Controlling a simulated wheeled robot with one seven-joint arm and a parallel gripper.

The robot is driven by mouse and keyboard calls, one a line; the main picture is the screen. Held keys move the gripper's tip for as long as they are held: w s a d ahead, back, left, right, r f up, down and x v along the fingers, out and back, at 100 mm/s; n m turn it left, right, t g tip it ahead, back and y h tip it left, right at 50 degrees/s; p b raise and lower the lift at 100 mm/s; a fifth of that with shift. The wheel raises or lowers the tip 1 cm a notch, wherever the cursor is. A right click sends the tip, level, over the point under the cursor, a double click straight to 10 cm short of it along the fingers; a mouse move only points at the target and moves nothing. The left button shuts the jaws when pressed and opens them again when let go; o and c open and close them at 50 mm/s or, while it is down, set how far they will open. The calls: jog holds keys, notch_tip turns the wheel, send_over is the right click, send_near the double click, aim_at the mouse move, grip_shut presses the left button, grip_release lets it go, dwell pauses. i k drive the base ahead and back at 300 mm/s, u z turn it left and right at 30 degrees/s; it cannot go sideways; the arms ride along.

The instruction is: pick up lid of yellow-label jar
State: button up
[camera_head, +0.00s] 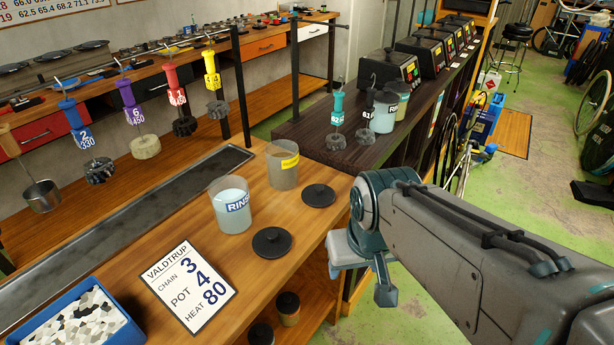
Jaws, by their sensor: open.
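The yellow-label jar (283,172) stands open on the wooden bench, greyish and see-through. A flat black lid with a knob (319,195) lies on the bench just right of and nearer than that jar. A second black lid (271,242) lies closer to me, below the blue-label RINSE jar (231,212). My gripper (366,272) is right of both lids, at or past the bench's right edge, pointing down. Its jaws are open and empty. The arm hides part of the area behind it.
A VALDTRUP card (189,286) and a blue tray of pale chips (82,316) lie at the front left. A dark bench (318,143) with jars and machines adjoins behind. Small jars sit on the shelf below.

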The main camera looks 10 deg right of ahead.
aim_at(317, 196)
jog(key=z, duration=1.5)
jog(key=i, duration=1.45)
jog(key=u, duration=3.55)
